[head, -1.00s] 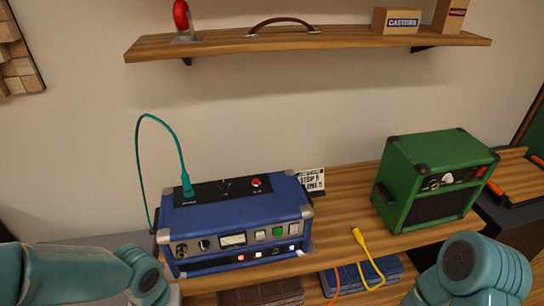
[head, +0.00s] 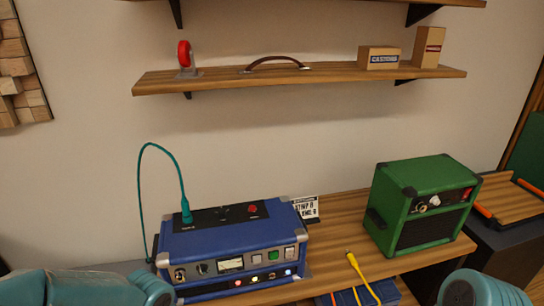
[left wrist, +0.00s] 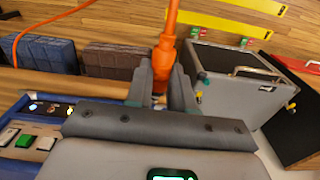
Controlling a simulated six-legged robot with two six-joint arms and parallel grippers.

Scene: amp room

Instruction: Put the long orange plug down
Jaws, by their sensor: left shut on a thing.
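The long orange plug (left wrist: 166,50) stands between the fingers of my left gripper (left wrist: 160,88) in the left wrist view. The gripper is shut on it, and the plug's lower end is partly hidden by the fingers. An orange cable (left wrist: 50,14) runs across the upper left of that view. In the head view my left arm shows at the lower left, with its gripper out of frame. My right arm shows at the lower right, and its gripper is out of frame too.
A blue amp (head: 233,240) with a teal cable (head: 185,200) plugged in its top stands on the wooden bench (head: 335,220). A green amp (head: 425,205) stands to its right, with a yellow plug (head: 352,262) in front. A grey case (left wrist: 232,90) shows in the wrist view.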

